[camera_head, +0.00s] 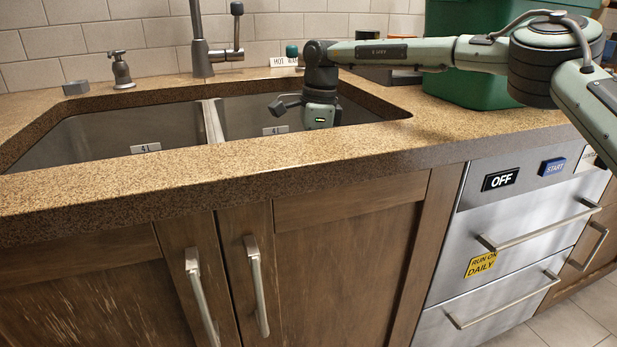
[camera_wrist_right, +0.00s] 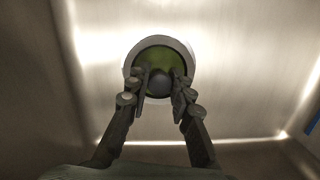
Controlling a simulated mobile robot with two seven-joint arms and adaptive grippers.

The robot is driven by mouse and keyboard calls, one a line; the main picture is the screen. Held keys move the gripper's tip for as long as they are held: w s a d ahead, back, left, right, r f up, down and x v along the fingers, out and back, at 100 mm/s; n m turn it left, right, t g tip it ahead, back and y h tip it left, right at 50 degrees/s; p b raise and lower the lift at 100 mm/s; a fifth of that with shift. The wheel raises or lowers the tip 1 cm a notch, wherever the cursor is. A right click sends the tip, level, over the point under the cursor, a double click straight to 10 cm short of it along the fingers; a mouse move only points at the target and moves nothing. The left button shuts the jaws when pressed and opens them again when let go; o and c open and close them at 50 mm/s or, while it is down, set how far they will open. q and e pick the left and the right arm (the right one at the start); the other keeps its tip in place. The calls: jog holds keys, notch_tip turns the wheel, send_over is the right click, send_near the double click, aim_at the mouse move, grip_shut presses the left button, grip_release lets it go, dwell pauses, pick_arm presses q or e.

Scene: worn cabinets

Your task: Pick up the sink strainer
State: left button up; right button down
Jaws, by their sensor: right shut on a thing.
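The sink strainer (camera_wrist_right: 160,60) shows in the right wrist view as a round green disc with a dark round knob (camera_wrist_right: 159,83) in its middle. A pale ring surrounds it on the sink floor. My right gripper (camera_wrist_right: 160,90) has one finger on each side of the knob and is shut on it. In the head view my right gripper (camera_head: 287,104) reaches down into the right basin (camera_head: 248,112). The strainer is hidden from the head view. I cannot tell whether it is raised from the drain. My left gripper is not in view.
The left basin (camera_head: 110,132) is beside the right one, with a divider (camera_head: 212,122) between. A faucet (camera_head: 202,50) stands behind. A green bin (camera_head: 470,85) is on the counter at the right. The front counter (camera_head: 200,172) is clear.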

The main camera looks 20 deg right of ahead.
notch_tip(320, 180, up, 5)
jog(key=shift+r, duration=1.1)
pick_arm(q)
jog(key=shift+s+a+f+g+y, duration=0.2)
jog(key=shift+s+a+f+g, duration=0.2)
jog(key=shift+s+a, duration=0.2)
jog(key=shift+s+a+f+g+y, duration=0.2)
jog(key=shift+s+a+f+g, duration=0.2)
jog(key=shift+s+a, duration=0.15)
pick_arm(e)
jog(key=shift+r, duration=0.45)
jog(key=c, duration=1.9)
grip_release()
grip_shut()
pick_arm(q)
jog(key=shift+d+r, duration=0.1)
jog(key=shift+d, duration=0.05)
